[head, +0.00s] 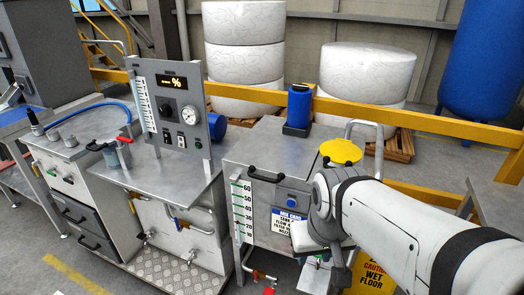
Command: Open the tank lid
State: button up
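The tank (258,212) is a grey metal box with a level scale on its front left edge. Its lid (272,146) looks like the flat grey metal top, lying level and shut. A black bar handle (265,177) sits at the lid's front edge. My white arm reaches in from the right, and its wrist is in front of the tank's right side. My gripper (338,268) appears only as dark parts below the wrist, right of and lower than the handle and apart from it. Its fingers are not clear, and I see nothing held.
A blue canister (299,106) stands behind the lid. A yellow disc (341,151) is right of the tank. A bench with a gauge panel (174,105) stands left. Yellow rails (400,114) run behind. A wet floor sign (372,274) is partly behind my arm.

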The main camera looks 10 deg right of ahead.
aim_at(281, 157)
jog(key=z, duration=2.6)
jog(key=k, duration=1.05)
jog(key=u, duration=1.6)
jog(key=i, duration=1)
jog(key=u, duration=0.05)
